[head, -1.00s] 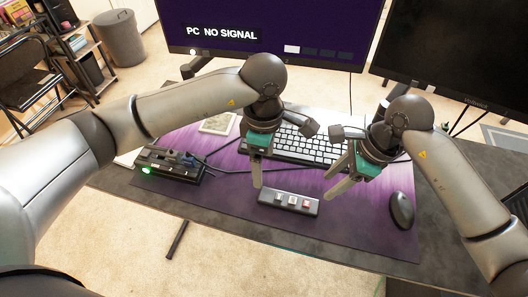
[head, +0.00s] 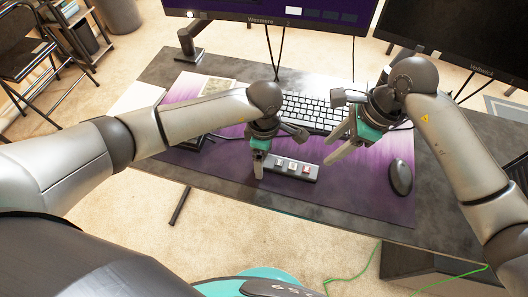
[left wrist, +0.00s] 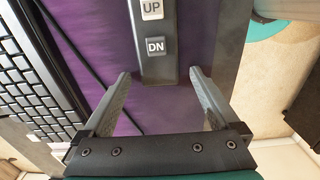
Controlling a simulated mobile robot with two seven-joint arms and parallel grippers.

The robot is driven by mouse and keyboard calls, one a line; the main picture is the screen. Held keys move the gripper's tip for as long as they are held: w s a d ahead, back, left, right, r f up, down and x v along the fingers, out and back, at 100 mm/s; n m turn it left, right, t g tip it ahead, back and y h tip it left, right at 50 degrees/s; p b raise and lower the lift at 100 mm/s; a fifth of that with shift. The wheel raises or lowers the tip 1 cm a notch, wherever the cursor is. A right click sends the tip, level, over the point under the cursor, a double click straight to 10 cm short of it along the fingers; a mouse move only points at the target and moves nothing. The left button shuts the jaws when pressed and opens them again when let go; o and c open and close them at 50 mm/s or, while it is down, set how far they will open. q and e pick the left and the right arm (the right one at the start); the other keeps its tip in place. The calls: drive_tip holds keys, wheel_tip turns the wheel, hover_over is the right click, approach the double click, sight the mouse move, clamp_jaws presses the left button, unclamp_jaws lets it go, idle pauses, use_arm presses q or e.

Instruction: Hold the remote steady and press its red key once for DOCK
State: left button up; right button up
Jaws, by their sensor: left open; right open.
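The remote (head: 290,168) is a slim grey bar lying on the purple desk mat, with three small keys on top. In the left wrist view, the remote's near end (left wrist: 168,72) shows keys marked UP and DN; no red key is seen there. My left gripper (left wrist: 160,75) is open, its fingers on either side of the remote's left end; contact cannot be told. My right gripper (head: 331,150) is open and empty, above the mat right of the remote.
A keyboard (head: 314,112) lies behind the remote, and a black mouse (head: 400,177) to the right. A dark switch box (head: 185,141) is partly hidden behind my left arm. Two monitors stand at the back. The purple mat (head: 350,195) is clear in front of the remote.

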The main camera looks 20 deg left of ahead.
use_arm(q)
drive_tip(key=c, duration=1.5)
clamp_jaws()
use_arm(e)
clamp_jaws()
idle(0.6)
